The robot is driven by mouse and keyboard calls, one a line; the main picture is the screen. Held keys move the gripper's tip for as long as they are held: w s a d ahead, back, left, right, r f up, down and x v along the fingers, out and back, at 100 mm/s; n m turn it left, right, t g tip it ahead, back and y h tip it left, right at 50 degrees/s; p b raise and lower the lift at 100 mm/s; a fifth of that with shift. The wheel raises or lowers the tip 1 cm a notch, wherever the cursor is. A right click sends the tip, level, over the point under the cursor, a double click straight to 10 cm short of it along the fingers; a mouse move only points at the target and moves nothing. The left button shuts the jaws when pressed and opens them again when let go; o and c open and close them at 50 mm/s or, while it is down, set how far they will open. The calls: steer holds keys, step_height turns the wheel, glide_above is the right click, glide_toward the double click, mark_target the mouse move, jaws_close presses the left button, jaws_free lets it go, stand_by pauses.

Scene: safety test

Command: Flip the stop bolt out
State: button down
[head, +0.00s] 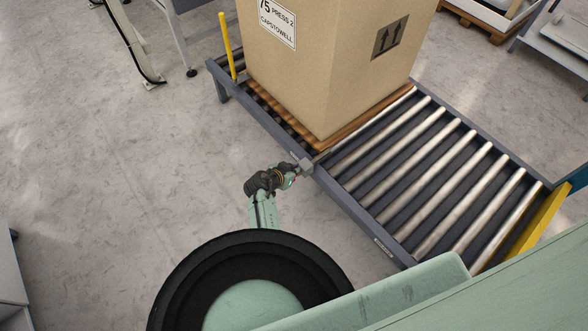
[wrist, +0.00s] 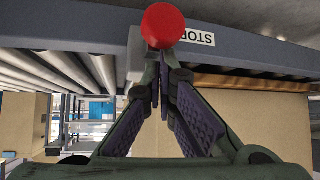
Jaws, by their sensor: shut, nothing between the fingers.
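The stop bolt shows in the wrist view as a round red knob (wrist: 164,26) in front of the grey conveyor rail. A white STOP label (wrist: 197,37), upside down in this view, sits just right of it. My gripper (wrist: 166,62) is shut and empty, its fingertips close to the knob in the picture; I cannot tell whether they touch it. In the head view my gripper (head: 291,172) is at the conveyor's near rail, beside a small grey block (head: 304,165). The red knob is hidden in the head view.
A tall cardboard box (head: 310,70) stands on a wooden pallet (head: 340,137) on the roller conveyor (head: 430,160). The rollers right of it are bare. A yellow post (head: 227,45) rises at the conveyor's far left end. The concrete floor (head: 120,150) on the left is clear.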

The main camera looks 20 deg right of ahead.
steer(key=a, duration=0.1)
steer(key=s+a+b, duration=0.1)
steer(key=a, duration=0.1)
steer(key=s+a, duration=0.1)
steer(key=a, duration=0.1)
steer(key=shift+a, duration=0.15)
stand_by(0.4)
